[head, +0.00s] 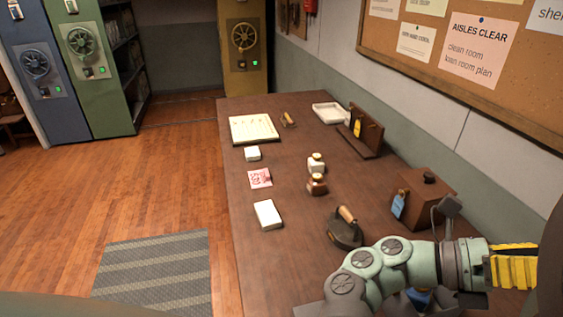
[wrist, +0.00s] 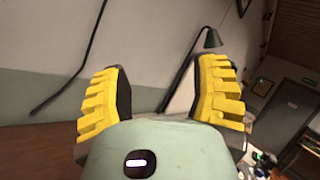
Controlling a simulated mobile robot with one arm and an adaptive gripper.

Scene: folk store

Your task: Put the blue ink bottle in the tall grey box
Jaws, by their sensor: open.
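My gripper (head: 514,266) is at the right edge of the head view, past the near right part of the table. In the wrist view my gripper (wrist: 165,85) has its two yellow-padded fingers spread wide with nothing between them. A small blue patch (head: 419,297) shows beneath my arm in the head view. It is mostly hidden, and I cannot tell whether it is the blue ink bottle. Two small bottles, one whitish (head: 316,163) and one brown (head: 317,186), stand mid-table. I cannot make out a tall grey box in either view.
On the dark wooden table (head: 285,265) stand a flat iron (head: 345,230), a lidded brown box (head: 424,203) with a blue tag, a wooden stand (head: 367,132) and a white tray (head: 329,113). White blocks and papers lie left. A lamp (wrist: 211,40) shows in the wrist view.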

